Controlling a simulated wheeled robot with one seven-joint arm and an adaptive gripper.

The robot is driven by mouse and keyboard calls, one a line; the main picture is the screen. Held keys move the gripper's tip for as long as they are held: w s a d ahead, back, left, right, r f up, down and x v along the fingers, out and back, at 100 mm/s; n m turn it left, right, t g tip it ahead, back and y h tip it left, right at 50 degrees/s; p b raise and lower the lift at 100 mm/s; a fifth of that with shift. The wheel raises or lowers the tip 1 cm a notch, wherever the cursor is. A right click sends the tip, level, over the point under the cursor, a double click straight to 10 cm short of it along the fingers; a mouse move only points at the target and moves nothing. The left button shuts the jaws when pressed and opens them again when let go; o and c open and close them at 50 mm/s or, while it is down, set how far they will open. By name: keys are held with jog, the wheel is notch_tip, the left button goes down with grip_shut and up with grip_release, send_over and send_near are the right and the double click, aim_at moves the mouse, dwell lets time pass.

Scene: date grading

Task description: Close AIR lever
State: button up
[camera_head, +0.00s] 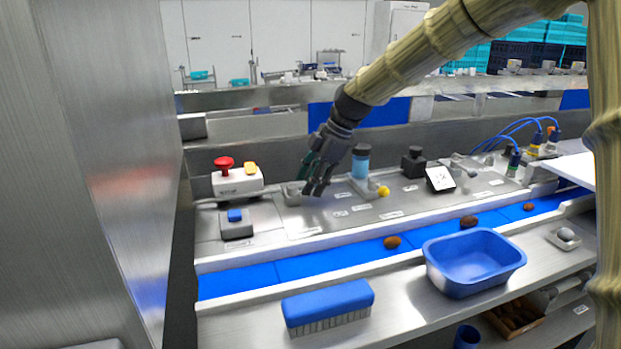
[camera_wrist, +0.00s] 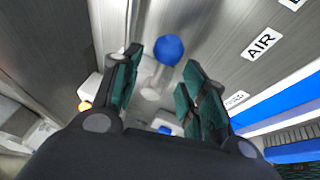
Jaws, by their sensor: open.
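The AIR lever shows in the wrist view as a round blue knob (camera_wrist: 168,49) on a pale stem. A printed AIR label (camera_wrist: 262,43) lies on the steel panel to its right. My gripper (camera_wrist: 163,68) is open, with its two green-padded fingers on either side of the stem and the knob showing between and just beyond the tips. I cannot tell whether either finger touches it. A partly hidden label (camera_wrist: 236,99), apparently CLOSED, is beside the right finger. In the head view my gripper (camera_head: 317,184) points down over the panel and hides the knob.
A red emergency button (camera_head: 224,164) on a white box stands left of my gripper. A blue belt (camera_head: 330,262), a brush (camera_head: 328,305) and a blue tub (camera_head: 474,262) lie in front.

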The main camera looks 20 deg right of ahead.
jog(key=shift+w+f, duration=0.25)
jog(key=shift+f, duration=0.1)
jog(key=shift+s+r, duration=0.1)
jog(key=shift+s, duration=0.05)
jog(key=shift+c, duration=1)
grip_shut()
